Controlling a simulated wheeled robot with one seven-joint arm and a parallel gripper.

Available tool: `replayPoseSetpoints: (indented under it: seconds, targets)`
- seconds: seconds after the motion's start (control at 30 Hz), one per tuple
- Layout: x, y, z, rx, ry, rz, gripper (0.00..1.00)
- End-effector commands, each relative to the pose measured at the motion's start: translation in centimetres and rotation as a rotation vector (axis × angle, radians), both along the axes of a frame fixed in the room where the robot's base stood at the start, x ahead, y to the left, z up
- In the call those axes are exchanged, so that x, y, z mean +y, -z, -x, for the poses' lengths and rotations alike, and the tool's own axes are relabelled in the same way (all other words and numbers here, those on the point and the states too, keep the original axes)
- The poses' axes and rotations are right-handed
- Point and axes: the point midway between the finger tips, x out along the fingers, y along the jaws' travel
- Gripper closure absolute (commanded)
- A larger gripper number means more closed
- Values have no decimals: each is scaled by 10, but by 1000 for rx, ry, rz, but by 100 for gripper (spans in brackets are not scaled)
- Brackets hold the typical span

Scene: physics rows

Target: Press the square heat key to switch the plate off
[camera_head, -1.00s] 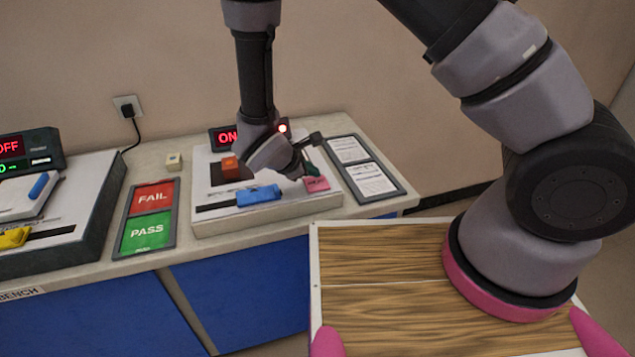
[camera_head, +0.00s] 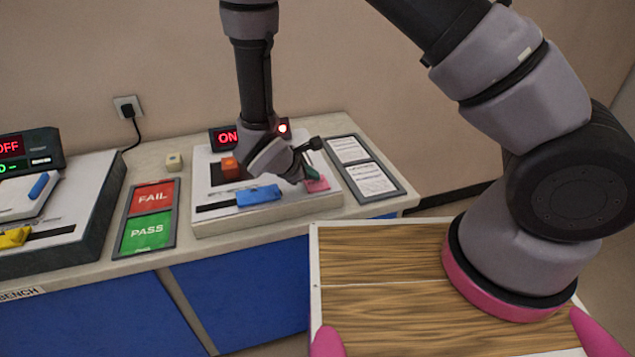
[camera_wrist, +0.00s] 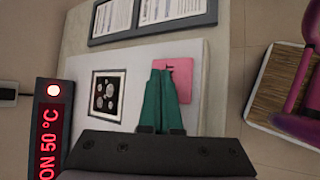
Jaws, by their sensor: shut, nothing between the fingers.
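The pink square key (camera_head: 317,184) sits at the right front corner of the white device (camera_head: 240,222). It also shows in the wrist view (camera_wrist: 181,75), partly covered by the fingers. My gripper (camera_wrist: 162,72) has green fingers, shut and empty, with their tips over the left part of the key; I cannot tell whether they touch it. In the head view my gripper (camera_head: 308,172) is at the key's back left edge. The display (camera_wrist: 47,135) reads "ON 50 °C" with a lit red lamp (camera_wrist: 54,90). It also shows in the head view (camera_head: 228,136).
A blue slider handle (camera_head: 258,195) and an orange block (camera_head: 231,167) are on the device. FAIL and PASS pads (camera_head: 148,217) lie to its left, and a small cream cube (camera_head: 174,161) behind them. A second device (camera_head: 60,215) at far left reads OFF. A document frame (camera_head: 366,166) lies right.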

Motion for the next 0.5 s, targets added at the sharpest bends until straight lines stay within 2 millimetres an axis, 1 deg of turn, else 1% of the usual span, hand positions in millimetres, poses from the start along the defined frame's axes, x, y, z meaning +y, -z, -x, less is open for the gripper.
replayPoseSetpoints:
  seconds: [0.5]
  targets:
    - [0, 6, 0, 0, 0, 0, 100]
